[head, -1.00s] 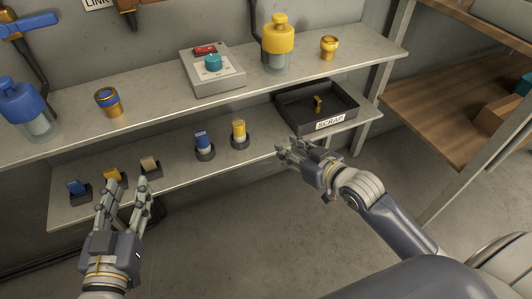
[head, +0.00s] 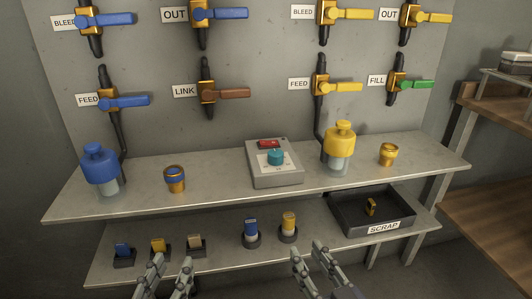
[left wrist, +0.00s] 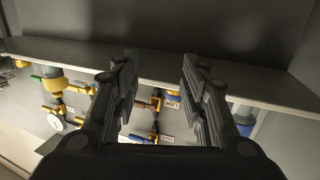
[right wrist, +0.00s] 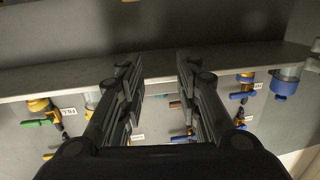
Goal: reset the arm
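My left gripper (head: 166,268) shows at the bottom edge of the head view, in front of the lower shelf. Its two fingers stand apart with nothing between them; the left wrist view shows the same open gripper (left wrist: 159,80). My right gripper (head: 309,256) is at the bottom edge, right of the left one. It is open and empty too, as the right wrist view shows (right wrist: 160,80). Neither gripper appears to touch anything. Most of both arms lies below the head view.
The upper shelf (head: 215,180) carries a blue bottle (head: 100,168), a control box (head: 285,177), a yellow bottle (head: 339,145) and two brass fittings. The lower shelf (head: 200,272) holds several small blocks and a black scrap tray (head: 350,222). Valves with coloured handles line the wall.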

